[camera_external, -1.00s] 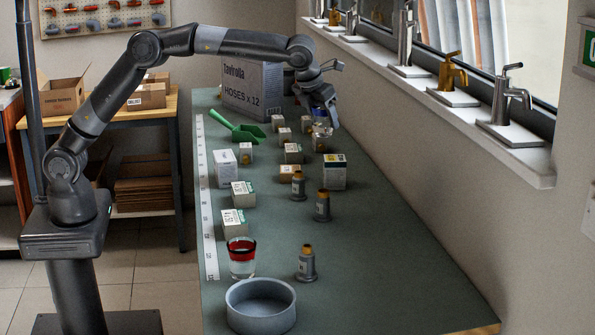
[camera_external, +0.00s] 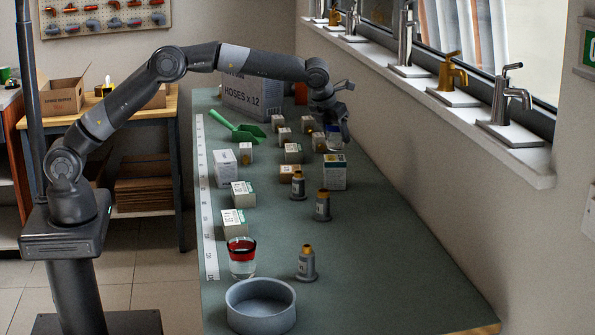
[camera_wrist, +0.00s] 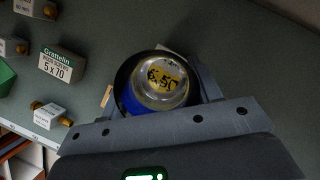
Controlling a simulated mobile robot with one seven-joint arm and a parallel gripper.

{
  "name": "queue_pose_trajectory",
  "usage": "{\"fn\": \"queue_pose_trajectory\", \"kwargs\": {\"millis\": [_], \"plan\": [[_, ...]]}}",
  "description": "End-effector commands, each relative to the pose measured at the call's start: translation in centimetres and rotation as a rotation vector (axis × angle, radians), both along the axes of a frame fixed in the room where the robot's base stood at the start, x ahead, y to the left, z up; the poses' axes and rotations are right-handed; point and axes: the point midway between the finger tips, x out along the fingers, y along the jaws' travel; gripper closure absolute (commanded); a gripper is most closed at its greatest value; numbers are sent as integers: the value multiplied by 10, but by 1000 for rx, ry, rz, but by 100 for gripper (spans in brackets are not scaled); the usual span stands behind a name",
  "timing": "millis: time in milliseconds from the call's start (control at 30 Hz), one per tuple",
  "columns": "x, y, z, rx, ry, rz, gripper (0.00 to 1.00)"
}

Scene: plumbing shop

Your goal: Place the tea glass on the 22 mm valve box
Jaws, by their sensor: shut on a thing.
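My gripper (camera_external: 333,132) is shut on a clear glass with a blue band (camera_wrist: 160,88), held over the far right part of the bench. In the wrist view a yellow label reading about "6x50" shows through the glass; I cannot tell the gap to what lies below. A second glass with a red band (camera_external: 242,258) stands at the near left of the bench. Small white boxes with brass ends, one in the wrist view (camera_wrist: 52,116), stand near my gripper. Their sizes are mostly unreadable, so I cannot tell which is the 22 mm valve box.
A grey round bowl (camera_external: 261,305) is at the near end. Several grey fittings with brass tops (camera_external: 307,264) stand upright. A taller white box (camera_external: 335,172) is just in front of my gripper. A green scoop (camera_external: 240,129) and a large hose carton (camera_external: 250,97) are behind. The near right bench is clear.

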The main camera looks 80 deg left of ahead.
Motion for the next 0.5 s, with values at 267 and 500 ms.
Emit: {"fn": "queue_pose_trajectory", "kwargs": {"millis": [267,500], "plan": [[0,0,-26,1,-1,-1,67],[0,0,-28,0,0,-1,67]]}}
